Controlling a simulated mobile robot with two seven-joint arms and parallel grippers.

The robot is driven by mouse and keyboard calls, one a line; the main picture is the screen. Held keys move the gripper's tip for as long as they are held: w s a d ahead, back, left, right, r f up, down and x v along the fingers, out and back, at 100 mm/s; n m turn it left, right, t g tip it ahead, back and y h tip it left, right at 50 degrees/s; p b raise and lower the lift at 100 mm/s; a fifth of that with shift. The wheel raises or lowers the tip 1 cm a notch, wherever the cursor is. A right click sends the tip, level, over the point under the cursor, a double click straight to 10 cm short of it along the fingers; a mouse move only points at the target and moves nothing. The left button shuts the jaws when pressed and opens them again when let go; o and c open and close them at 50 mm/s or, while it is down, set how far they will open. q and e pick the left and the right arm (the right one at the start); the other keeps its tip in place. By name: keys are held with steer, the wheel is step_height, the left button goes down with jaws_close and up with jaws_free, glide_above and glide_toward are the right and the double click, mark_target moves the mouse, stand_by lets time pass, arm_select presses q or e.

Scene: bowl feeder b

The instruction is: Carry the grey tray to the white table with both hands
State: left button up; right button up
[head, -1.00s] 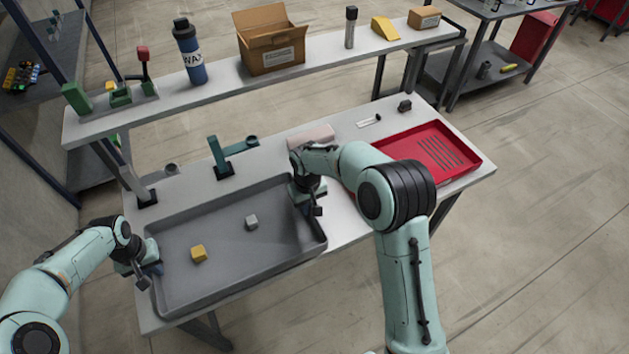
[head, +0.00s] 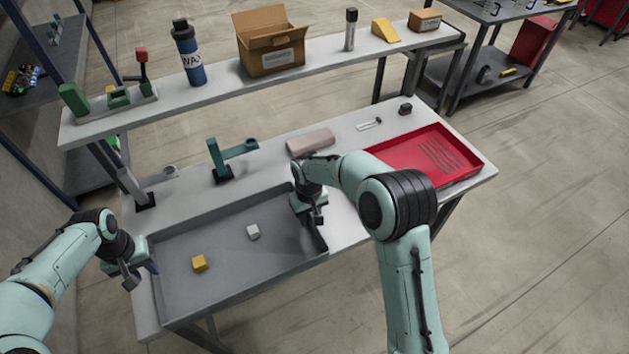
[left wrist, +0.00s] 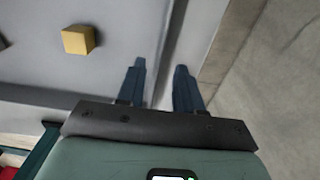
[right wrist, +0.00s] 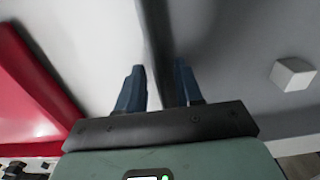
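The grey tray (head: 235,285) lies on a pale workbench (head: 350,229). A yellow cube (head: 199,263) and a whitish cube (head: 253,231) sit in it. My left gripper (head: 150,266) is at the tray's left end; in the left wrist view its open fingers (left wrist: 160,82) stand on either side of the tray wall. My right gripper (head: 307,213) is at the right end; in the right wrist view its open fingers (right wrist: 157,85) also stand on either side of the wall. I cannot tell how deep the fingers reach. No separate white table can be made out.
A red tray (head: 430,157) and a pinkish block (head: 310,140) lie on the bench to the right. A green stand (head: 222,163) is just behind the grey tray. Open floor lies right.

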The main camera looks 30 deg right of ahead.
steer(key=shift+r, duration=0.1)
arm_select(q)
step_height(320, 180, up, 6)
arm_select(e)
step_height(320, 180, up, 12)
stand_by(0.5)
stand_by(0.4)
